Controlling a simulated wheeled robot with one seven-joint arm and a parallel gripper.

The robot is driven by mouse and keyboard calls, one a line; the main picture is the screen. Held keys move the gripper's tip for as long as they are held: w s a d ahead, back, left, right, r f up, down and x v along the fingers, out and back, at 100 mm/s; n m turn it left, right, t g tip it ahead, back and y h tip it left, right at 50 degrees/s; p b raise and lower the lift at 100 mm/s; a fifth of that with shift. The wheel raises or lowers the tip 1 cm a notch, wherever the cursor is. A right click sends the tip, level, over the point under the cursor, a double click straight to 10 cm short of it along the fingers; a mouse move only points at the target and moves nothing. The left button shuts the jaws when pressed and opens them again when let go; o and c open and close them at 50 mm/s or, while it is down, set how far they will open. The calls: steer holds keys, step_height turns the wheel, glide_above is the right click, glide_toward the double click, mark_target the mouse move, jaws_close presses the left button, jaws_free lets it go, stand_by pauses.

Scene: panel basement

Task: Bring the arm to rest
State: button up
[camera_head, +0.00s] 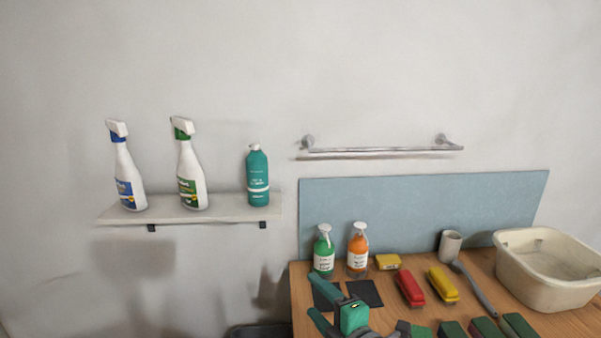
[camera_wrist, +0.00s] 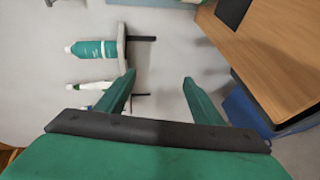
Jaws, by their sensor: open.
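My gripper (camera_head: 318,298) shows at the bottom of the head view, in front of the near left part of the wooden table (camera_head: 530,316). In the wrist view my gripper (camera_wrist: 158,79) has its two green fingers spread apart, with nothing between them. It is open and empty. Beyond the fingers the wrist view shows grey wall, with the shelf to the left and the table to the right. Most of my arm is outside the head view.
A wall shelf (camera_head: 240,212) holds two spray bottles and a teal bottle (camera_head: 257,176). A green bottle (camera_head: 323,252), an orange bottle (camera_head: 358,250), brushes and a cream basin (camera_head: 550,268) stand on the table. A blue bin (camera_wrist: 245,110) is beside the table. Wall space above is clear.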

steer(key=s+a+f+m+t+h, duration=0.2)
steer(key=s+a+f+m+h, duration=0.15)
steer(key=s+f+m, duration=0.55)
steer(key=s+a+f+m+t+h, duration=0.2)
steer(key=s+a+f+m+h, duration=0.3)
steer(key=f+m, duration=0.6)
steer(key=s+d+f+m+g, duration=0.1)
steer(key=s+d+f, duration=0.1)
steer(key=s, duration=1.2)
steer(key=s+d+f+m+g+y, duration=0.1)
steer(key=s+d+f, duration=0.1)
steer(key=s, duration=1.2)
steer(key=shift+s+d+f+g, duration=0.15)
steer(key=shift+d+f+g, duration=0.15)
